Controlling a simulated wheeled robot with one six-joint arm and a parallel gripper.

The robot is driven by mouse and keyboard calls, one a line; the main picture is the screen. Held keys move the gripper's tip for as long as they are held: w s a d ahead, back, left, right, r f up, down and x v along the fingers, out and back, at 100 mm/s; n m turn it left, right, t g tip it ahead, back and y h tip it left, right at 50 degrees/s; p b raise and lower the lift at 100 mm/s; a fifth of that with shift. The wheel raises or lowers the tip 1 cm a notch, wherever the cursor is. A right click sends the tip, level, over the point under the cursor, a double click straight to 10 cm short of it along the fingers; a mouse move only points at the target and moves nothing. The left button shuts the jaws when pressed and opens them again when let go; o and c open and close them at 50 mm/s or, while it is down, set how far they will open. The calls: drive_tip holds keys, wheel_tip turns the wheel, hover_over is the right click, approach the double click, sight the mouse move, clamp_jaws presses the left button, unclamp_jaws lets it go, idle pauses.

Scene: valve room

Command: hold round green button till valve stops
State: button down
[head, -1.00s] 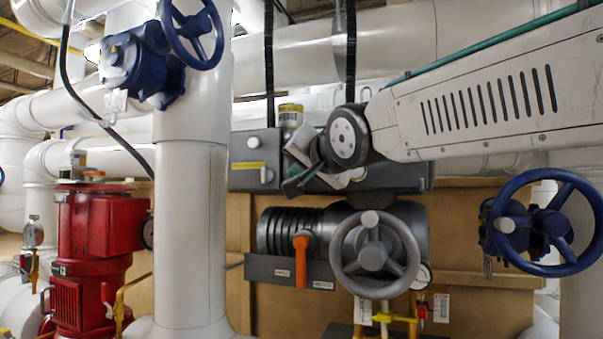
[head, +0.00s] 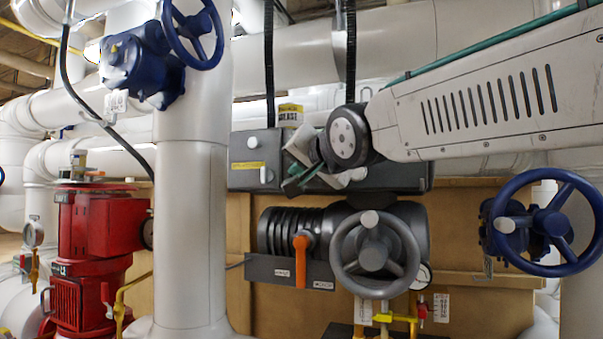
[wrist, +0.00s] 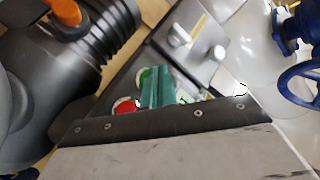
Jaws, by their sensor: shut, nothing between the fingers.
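The round green button (wrist: 144,77) shows in the wrist view on the dark grey control box, partly covered by my gripper. My gripper (wrist: 158,88) has teal fingers, shut with nothing between them, over the button's right side. I cannot tell whether they touch or press it. In the head view my gripper (head: 291,186) is at the front of the control box (head: 400,177), and the green button cannot be made out there. Below the box is the dark grey valve body (head: 415,225) with a grey handwheel (head: 375,257); whether it is turning is unclear.
A red button (wrist: 125,106) sits beside the green one. Knobs (head: 266,175) stick out on the box's left part. An orange lever (head: 301,262) is on the valve body. A blue handwheel (head: 555,222) stands at the right, a white pipe (head: 190,230) at the left.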

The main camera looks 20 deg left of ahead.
idle(0.3)
drive_tip(key=shift+w, duration=0.4)
